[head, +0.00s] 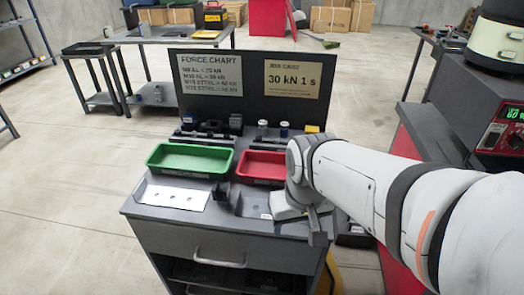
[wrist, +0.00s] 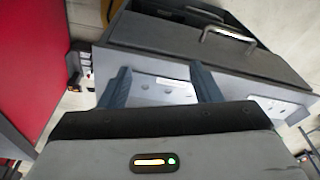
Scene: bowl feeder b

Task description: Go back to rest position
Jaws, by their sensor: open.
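My gripper (head: 317,238) hangs at the front right of the grey workstation cabinet (head: 205,241) in the head view, with my white arm reaching in from the right. In the wrist view its two dark fingers (wrist: 163,78) stand apart with nothing held between them. A pale plate with holes (wrist: 165,92) shows between and beyond the fingers. I cannot tell the exact height of the fingers above it. My wrist hides part of the cabinet top in the head view.
A green tray (head: 150,170) and a red tray (head: 241,178) sit on the cabinet top, before a dark panel with two signs (head: 250,103). A holed plate (head: 172,196) lies front left. A red-sided machine stand (head: 402,180) is close on the right. Open floor (head: 60,200) lies left.

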